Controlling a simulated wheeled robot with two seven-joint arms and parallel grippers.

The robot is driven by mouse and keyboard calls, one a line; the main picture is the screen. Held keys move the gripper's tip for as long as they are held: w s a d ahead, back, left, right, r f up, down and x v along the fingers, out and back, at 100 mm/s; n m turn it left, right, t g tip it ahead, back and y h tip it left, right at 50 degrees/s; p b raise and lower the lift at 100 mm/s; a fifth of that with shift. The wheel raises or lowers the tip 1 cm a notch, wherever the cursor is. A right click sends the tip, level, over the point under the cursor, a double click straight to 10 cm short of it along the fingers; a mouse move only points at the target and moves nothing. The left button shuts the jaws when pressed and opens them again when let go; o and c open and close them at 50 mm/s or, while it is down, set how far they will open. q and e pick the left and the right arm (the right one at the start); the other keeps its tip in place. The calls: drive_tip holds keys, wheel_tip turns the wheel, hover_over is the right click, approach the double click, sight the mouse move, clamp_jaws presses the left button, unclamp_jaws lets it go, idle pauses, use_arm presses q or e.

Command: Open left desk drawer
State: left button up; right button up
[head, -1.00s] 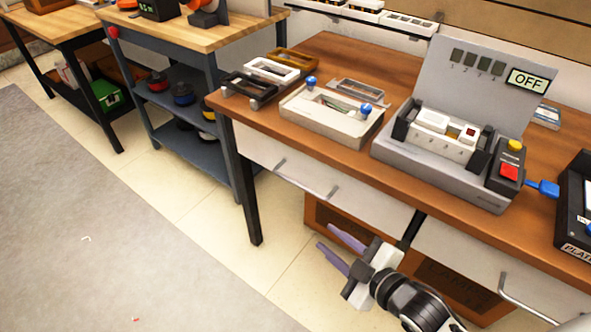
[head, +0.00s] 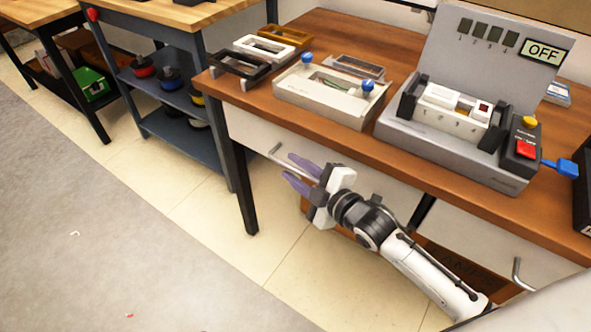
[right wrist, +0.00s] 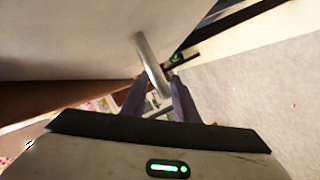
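The left desk drawer (head: 262,130) has a white front under the wooden desktop. It looks closed. Its metal bar handle (head: 275,150) is partly hidden behind my right gripper. My right gripper (head: 298,173) is at this handle, with its purple fingers spread apart. In the right wrist view, the handle (right wrist: 150,62) runs down from the pale drawer front (right wrist: 70,40) to the gap between the fingers (right wrist: 160,98). Whether the fingers touch it I cannot tell. My left gripper is not in view.
A second drawer handle (head: 518,275) is at the lower right. On the desk (head: 390,155) stand a white fixture (head: 325,95), several frames and a grey test station (head: 455,130) reading OFF. A blue shelf cart (head: 185,130) is left of the desk.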

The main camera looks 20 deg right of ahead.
clamp_jaws()
idle(1.4)
